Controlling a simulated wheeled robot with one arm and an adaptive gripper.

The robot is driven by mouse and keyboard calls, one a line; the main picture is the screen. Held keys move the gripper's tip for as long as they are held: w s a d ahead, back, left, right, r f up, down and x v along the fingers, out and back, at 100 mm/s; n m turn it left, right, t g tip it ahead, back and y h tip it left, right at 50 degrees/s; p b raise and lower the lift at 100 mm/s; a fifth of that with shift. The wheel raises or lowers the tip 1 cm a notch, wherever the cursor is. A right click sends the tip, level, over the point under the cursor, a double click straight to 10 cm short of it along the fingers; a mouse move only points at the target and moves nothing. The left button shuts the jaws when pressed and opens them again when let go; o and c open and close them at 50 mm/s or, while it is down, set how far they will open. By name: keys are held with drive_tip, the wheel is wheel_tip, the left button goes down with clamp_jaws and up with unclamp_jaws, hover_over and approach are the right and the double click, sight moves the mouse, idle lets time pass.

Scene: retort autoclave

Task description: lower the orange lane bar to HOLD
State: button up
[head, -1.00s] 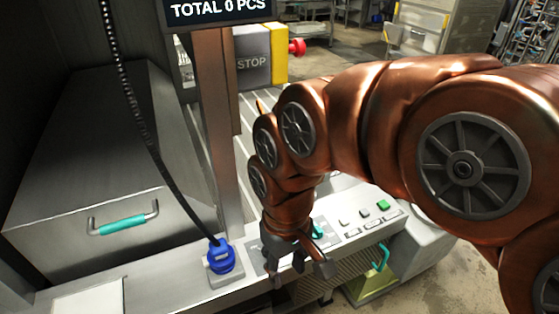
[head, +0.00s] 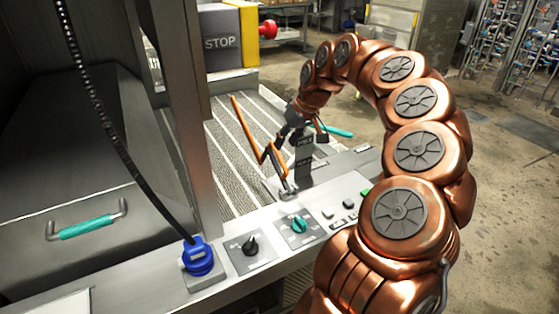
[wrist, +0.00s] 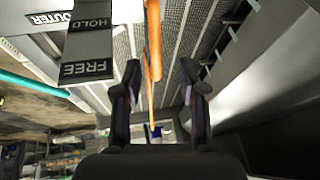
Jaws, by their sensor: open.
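The orange lane bar (head: 245,125) stands tilted up over the ribbed conveyor beside a dark label post (head: 303,158) in the head view. In the wrist view the bar (wrist: 153,50) runs lengthwise between the two fingers of my gripper (wrist: 160,75). The fingers are spread apart, with gaps beside the bar.
A control panel in front carries a black knob (head: 250,245), a teal knob (head: 299,225) and several buttons. A blue plug (head: 197,256) with a hanging cable is at left. A metal column (head: 183,110) stands left of the conveyor.

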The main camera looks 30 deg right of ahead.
sight(280, 155)
drive_tip(key=x, duration=0.2)
drive_tip(key=p+x, duration=0.1)
drive_tip(key=x, duration=0.5)
drive_tip(key=shift+d, duration=0.4)
drive_tip(key=shift+c, duration=0.3)
clamp_jaws()
